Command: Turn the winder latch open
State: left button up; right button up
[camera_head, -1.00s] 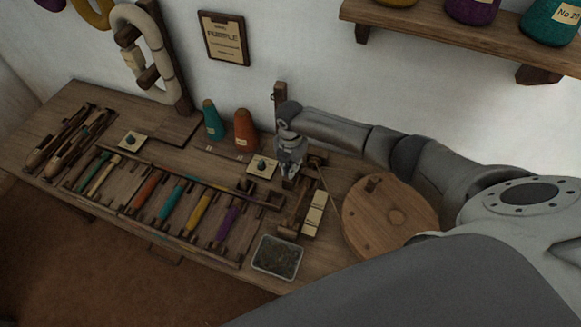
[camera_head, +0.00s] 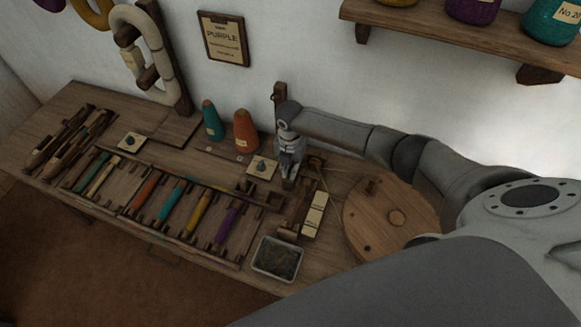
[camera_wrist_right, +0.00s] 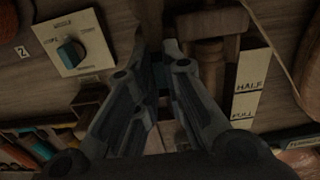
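My right gripper (camera_head: 288,182) points down over the winder at the right of the bench. In the right wrist view, its fingers (camera_wrist_right: 157,48) come close together at the tips, with a narrow dark gap between them. A dark part (camera_wrist_right: 160,75) shows in that gap; I cannot tell whether the fingers touch it or whether it is the winder latch. The winder's wooden frame (camera_wrist_right: 212,60) lies just right of the fingers. A pale plate with a teal knob (camera_wrist_right: 70,50) is to their left, apart from them. My left gripper is not in view.
A pale gauge strip (camera_head: 314,215) and a round wooden disc (camera_head: 390,218) stand to the right. A grey tray (camera_head: 277,259) is at the front edge. Teal (camera_head: 212,121) and orange (camera_head: 245,131) cones stand behind. Colored bobbins (camera_head: 171,194) lie in a rack to the left.

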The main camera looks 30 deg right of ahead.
jog(key=o, duration=0.4)
jog(key=shift+c, duration=0.2)
notch_tip(320, 180, up, 12)
jog(key=shift+s, duration=0.1)
dwell(0.7)
